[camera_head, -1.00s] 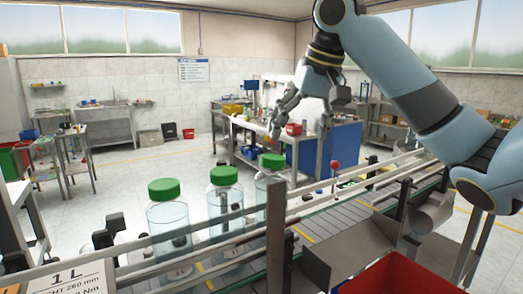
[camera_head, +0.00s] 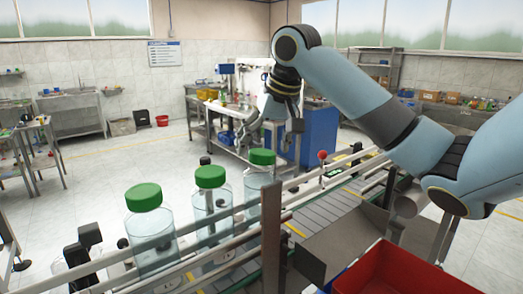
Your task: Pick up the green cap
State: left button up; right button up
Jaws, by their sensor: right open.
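Three clear bottles with green caps stand in a row on the conveyor: a near-left cap (camera_head: 143,197), a middle cap (camera_head: 210,177) and a far-right cap (camera_head: 262,157). All three caps sit on their bottles. Which one the task means, I cannot tell. My right gripper (camera_head: 271,138) comes in from the right and points down. Its fingers are spread and empty, and in the picture they sit just above and around the far-right cap. Whether they touch it is not clear. My left gripper is not in view.
Metal guard rails (camera_head: 225,222) run along the conveyor (camera_head: 318,213) in front of the bottles. A red bin (camera_head: 395,270) is at the lower right. A red knob (camera_head: 322,155) stands behind the conveyor. The floor behind at left is mostly clear.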

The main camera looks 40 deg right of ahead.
jog(key=shift+x, duration=0.9)
jog(key=shift+w+f, duration=0.1)
jog(key=shift+f, duration=0.05)
jog(key=c, duration=0.8)
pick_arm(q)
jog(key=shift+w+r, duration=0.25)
pick_arm(e)
jog(key=shift+c, duration=0.2)
